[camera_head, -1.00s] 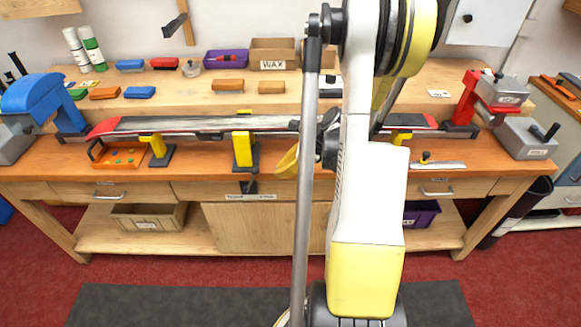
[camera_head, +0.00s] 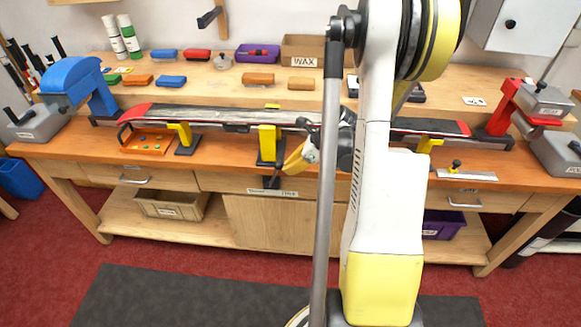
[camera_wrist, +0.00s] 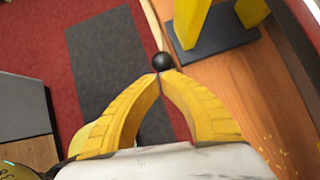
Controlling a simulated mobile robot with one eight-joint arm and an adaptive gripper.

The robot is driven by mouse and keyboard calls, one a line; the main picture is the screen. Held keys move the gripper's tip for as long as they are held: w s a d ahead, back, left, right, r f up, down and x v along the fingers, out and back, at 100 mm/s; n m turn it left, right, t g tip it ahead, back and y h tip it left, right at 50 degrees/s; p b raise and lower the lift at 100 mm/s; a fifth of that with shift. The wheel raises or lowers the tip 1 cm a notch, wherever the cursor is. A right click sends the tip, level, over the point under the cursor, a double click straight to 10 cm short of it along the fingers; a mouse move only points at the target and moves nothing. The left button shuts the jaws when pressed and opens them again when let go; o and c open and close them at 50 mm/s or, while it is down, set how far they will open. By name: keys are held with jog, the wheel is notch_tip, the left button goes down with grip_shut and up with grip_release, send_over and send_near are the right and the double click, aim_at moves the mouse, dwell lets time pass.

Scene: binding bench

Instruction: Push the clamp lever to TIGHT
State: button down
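The clamp lever shows in the wrist view as a black ball knob (camera_wrist: 162,62) right at my fingertips. In the head view the dark lever (camera_head: 271,183) hangs at the bench's front edge, above a small label strip (camera_head: 272,192) whose words are too small to read surely. My gripper (camera_wrist: 161,74) has two curved yellow fingers whose tips meet just short of the knob; it looks shut with nothing between them. In the head view my gripper (camera_head: 287,171) is just right of the lever. Whether the tips touch the knob cannot be told.
A long ski (camera_head: 220,117) lies along the bench on yellow supports (camera_head: 267,145). A blue vise (camera_head: 76,80) stands at the left end and a red one (camera_head: 506,107) at the right. An orange tray (camera_head: 147,144) sits left. The floor before the bench is clear.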

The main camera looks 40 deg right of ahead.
aim_at(277, 166)
jog(key=shift+w+a+r+g, duration=0.25)
jog(key=shift+g, duration=0.05)
jog(key=shift+h, duration=0.3)
jog(key=shift+w+a+r+g+h+p, duration=0.2)
jog(key=shift+w+a+r+g+p, duration=0.1)
jog(key=shift+w+a+p, duration=0.15)
jog(key=shift+w+a+r+g+h+p, duration=0.2)
jog(key=shift+w+a+g+p, duration=0.1)
jog(key=shift+w+p, duration=0.1)
jog(key=w+a+f+g+h, duration=0.1)
jog(key=w+a+g+h, duration=0.3)
jog(key=w+a, duration=0.3)
jog(key=shift+w+n+g, duration=0.3)
jog(key=shift+w+g, duration=0.3)
jog(key=shift+w, duration=0.2)
jog(key=shift+a+f, duration=0.1)
